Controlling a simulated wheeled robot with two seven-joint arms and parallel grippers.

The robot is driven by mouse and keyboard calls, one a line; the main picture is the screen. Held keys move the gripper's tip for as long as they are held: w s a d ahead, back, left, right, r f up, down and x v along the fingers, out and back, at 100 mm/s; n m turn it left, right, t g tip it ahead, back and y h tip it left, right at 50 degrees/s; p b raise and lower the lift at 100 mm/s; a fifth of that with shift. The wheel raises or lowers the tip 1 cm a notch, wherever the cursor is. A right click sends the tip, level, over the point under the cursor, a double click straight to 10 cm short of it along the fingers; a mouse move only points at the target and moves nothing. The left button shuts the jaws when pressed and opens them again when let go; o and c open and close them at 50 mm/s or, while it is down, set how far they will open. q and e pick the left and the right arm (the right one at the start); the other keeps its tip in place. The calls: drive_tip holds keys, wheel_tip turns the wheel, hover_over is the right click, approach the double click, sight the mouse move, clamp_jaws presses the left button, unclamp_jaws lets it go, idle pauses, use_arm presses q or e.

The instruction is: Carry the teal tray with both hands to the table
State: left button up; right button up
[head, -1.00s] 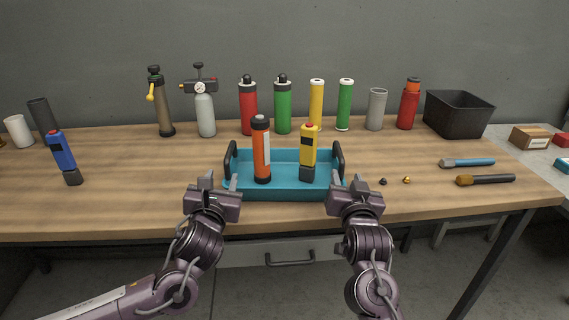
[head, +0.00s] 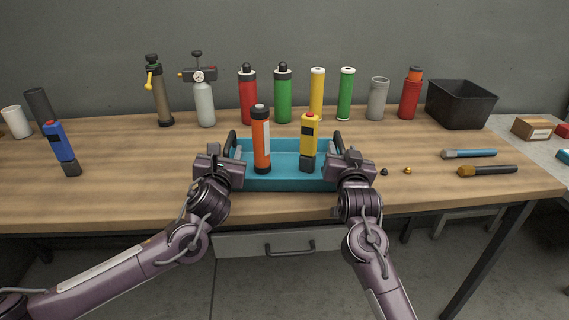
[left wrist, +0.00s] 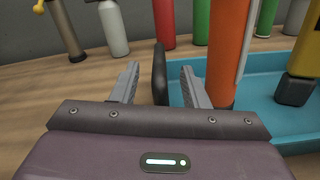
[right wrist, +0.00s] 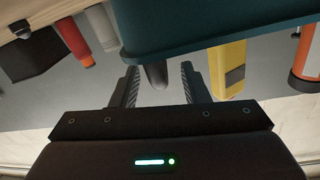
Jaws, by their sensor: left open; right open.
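The teal tray (head: 287,181) sits on the wooden table, with a black handle at each end. An orange cylinder with a black cap (head: 261,140) and a yellow device with a red button (head: 309,140) stand in it. My left gripper (head: 228,155) is open at the left handle; in the left wrist view the handle (left wrist: 160,75) stands between its fingers (left wrist: 160,85). My right gripper (head: 338,155) is open at the right handle; in the right wrist view the handle (right wrist: 156,75) lies between its fingers (right wrist: 158,85).
Several canisters stand along the back, with a black bin (head: 461,105) at the right. A blue device (head: 60,147) stands at the left. Two brushes, one blue (head: 470,154) and one dark (head: 488,170), and small knobs lie right of the tray.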

use_arm(q)
drive_tip(key=shift+w, duration=0.65)
use_arm(e)
drive_tip(key=shift+w, duration=0.65)
use_arm(q)
clamp_jaws()
use_arm(e)
clamp_jaws()
use_arm(q)
drive_tip(key=shift+r, duration=0.1)
use_arm(e)
drive_tip(key=shift+r, duration=0.15)
